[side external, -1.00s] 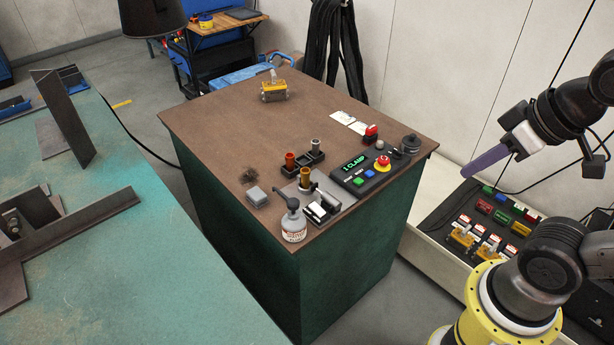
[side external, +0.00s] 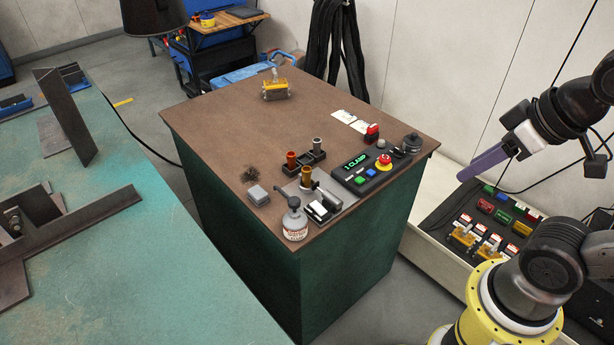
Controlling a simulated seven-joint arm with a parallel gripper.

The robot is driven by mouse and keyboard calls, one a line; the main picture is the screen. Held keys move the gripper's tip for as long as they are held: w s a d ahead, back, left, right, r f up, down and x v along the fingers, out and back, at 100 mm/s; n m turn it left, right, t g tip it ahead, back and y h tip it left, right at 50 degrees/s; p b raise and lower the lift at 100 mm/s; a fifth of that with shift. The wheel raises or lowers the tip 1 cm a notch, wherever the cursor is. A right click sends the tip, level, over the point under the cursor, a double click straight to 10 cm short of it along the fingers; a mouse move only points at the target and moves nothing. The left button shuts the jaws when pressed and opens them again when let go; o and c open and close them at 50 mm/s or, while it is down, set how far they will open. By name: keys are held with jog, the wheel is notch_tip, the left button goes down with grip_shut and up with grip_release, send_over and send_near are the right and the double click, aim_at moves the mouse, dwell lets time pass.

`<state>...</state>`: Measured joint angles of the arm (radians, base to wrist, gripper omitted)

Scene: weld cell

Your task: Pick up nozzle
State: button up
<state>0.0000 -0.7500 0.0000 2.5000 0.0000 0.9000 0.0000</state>
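Small cylinders that look like nozzles stand on the brown-topped cabinet (side external: 225,135). I cannot tell which one the task means. My gripper (side external: 461,177), with long purple fingers, is in the air at the right, beyond the cabinet's right edge and well apart from the cylinders. The fingers overlap in this view, so their opening is hidden. Nothing is visible between them.
A control box (side external: 364,177) with a green display and red button sits right of the cylinders. A yellow device (side external: 275,92) sits farther back. The cabinet's left half is mostly clear.

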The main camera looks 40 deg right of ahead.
jog(key=o, duration=0.3)
